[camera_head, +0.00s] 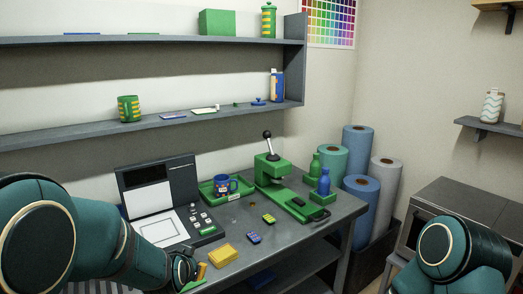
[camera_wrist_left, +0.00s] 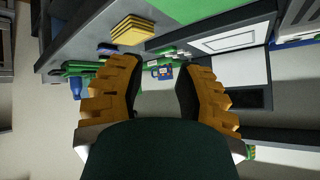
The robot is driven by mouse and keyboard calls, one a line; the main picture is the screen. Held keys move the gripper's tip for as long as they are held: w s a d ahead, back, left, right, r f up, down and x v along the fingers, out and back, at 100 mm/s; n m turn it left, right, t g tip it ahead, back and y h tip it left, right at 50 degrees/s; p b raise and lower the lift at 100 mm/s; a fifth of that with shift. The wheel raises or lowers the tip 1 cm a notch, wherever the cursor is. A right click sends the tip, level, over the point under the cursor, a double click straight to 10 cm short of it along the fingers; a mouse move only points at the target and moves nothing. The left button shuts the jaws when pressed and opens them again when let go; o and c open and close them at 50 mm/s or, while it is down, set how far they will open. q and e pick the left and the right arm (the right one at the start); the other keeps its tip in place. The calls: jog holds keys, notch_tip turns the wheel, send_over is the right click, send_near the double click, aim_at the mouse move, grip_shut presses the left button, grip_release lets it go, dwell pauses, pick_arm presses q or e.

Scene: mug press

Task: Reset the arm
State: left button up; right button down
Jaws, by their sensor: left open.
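My left gripper (camera_head: 190,272) is low at the front left edge of the table in the head view, partly cut off by my own arm. In the left wrist view its two orange fingers (camera_wrist_left: 157,72) are spread apart, with nothing held between them. A blue mug with a coloured pattern (camera_head: 222,184) stands on a green tray (camera_head: 206,190) on the table, away from the gripper. The green press (camera_head: 272,170) with its black-knobbed lever stands right of the mug. My right arm shows at the lower right of the head view; its gripper is out of frame.
The grey table (camera_head: 300,228) also carries a heat-press-like device (camera_head: 160,210), a yellow block (camera_head: 223,255), small coloured items, and green and blue bottles (camera_head: 323,182). Rolls (camera_head: 357,140) stand behind its right end. A grey cabinet (camera_head: 470,205) is at right; shelves (camera_head: 150,130) run above.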

pick_arm(q)
notch_tip(320, 180, down, 9)
jog(key=s+g, duration=0.2)
jog(key=s, duration=0.1)
jog(key=s+d+f+n+g+h, duration=0.2)
jog(key=s+d+f+g, duration=0.1)
jog(key=s+f, duration=0.5)
jog(key=s+d+f+n+g+h, duration=0.2)
jog(key=s+d+f, duration=0.3)
jog(key=s+f, duration=0.3)
jog(key=s+g, duration=0.1)
jog(key=s, duration=0.2)
jog(key=shift+d+f+n, duration=0.15)
jog(key=shift+d+n, duration=0.05)
jog(key=shift+n, duration=0.1)
jog(key=shift+s, duration=0.1)
